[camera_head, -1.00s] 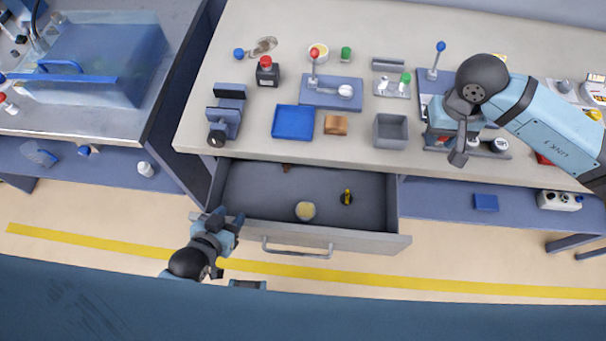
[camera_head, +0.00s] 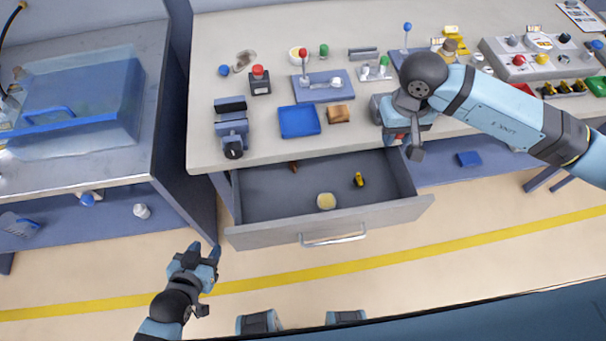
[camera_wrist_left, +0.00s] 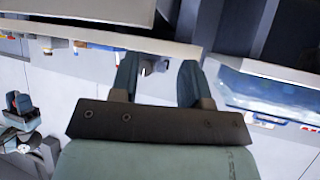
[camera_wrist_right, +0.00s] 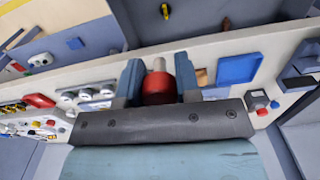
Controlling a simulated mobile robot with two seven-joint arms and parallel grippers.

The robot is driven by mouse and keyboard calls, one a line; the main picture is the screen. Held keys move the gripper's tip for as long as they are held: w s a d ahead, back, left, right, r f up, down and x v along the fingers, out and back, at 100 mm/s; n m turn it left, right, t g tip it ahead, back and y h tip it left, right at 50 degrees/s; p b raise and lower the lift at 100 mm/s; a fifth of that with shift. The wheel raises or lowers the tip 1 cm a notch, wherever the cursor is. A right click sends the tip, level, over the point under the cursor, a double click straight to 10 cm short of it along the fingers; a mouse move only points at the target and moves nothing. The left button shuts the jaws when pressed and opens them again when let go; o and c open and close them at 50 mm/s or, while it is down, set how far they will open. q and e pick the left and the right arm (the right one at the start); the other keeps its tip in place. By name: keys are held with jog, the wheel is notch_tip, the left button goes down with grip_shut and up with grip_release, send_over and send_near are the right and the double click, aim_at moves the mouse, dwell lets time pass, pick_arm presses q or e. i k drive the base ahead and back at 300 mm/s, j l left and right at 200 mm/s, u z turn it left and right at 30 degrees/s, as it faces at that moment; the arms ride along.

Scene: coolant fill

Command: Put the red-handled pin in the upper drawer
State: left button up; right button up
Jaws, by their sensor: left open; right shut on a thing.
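The red-handled pin (camera_wrist_right: 158,88) is held between the fingers of my right gripper (camera_wrist_right: 159,80), its grey metal end showing in the right wrist view. In the head view my right gripper (camera_head: 394,124) is above the bench's front edge, right of the open drawer, with a bit of red showing at it. The grey drawer (camera_head: 270,192) under the bench is pulled out; it also shows in the right wrist view (camera_wrist_right: 225,14). My left gripper (camera_head: 204,254) is open and empty, in front and left of the drawer; its spread fingers show in the left wrist view (camera_wrist_left: 158,80).
The drawer holds a pale yellow round thing (camera_head: 326,201), a yellow-black piece (camera_head: 359,180) and a small brownish piece (camera_head: 293,167). A blue tray (camera_head: 299,121), a wooden block (camera_head: 339,114) and a vise (camera_head: 232,132) stand on the bench. The drawer's front left is free.

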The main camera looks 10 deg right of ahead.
aim_at(270, 214)
jog(key=k+j, duration=0.1)
jog(key=j, duration=0.25)
jog(key=k+j, duration=0.1)
jog(key=j, duration=0.25)
jog(key=k+j, duration=0.1)
jog(key=j, duration=0.3)
jog(key=k+j, duration=0.1)
jog(key=j, duration=0.25)
jog(key=k+j, duration=0.1)
jog(key=j, duration=0.25)
jog(key=i+j, duration=0.1)
jog(key=i, duration=0.35)
